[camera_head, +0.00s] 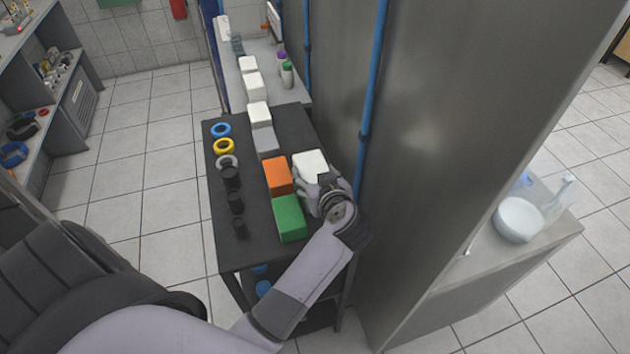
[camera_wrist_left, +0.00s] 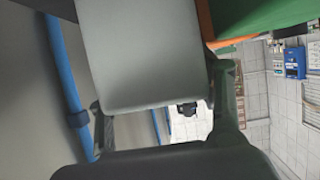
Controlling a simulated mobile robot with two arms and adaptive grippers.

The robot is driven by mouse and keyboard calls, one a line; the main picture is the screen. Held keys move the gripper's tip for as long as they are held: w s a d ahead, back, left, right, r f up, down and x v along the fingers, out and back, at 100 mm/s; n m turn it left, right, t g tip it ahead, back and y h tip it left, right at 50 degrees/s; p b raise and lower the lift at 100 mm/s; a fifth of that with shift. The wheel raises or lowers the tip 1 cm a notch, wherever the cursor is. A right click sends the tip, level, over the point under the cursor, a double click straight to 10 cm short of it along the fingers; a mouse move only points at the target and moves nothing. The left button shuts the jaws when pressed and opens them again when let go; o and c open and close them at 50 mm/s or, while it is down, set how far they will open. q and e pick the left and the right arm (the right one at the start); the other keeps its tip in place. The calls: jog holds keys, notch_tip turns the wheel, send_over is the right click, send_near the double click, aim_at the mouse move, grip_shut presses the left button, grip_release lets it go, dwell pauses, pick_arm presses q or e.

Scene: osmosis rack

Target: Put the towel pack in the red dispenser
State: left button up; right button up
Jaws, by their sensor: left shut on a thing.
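A white block-shaped pack (camera_head: 309,163), likely the towel pack, is at the right edge of the dark table, beside an orange block. My left gripper (camera_head: 322,188) is shut on it from the near side. In the left wrist view the pack (camera_wrist_left: 140,52) fills the space between my fingers, its pale face toward the camera. I cannot tell whether it still touches the table. A small red object (camera_head: 178,9) hangs on the far wall; I cannot tell whether it is the red dispenser. My right gripper is not in view.
The dark table (camera_head: 222,200) bears an orange block (camera_head: 277,176), a green block (camera_head: 289,219), a grey block (camera_head: 265,139), tape rolls (camera_head: 223,146) and black cylinders. A tall metal cabinet (camera_head: 450,130) and blue pipe (camera_head: 370,90) stand close on the right. Tiled floor (camera_head: 150,160) is clear at left.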

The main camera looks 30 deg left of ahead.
pick_arm(q)
jog(key=o, duration=1.3)
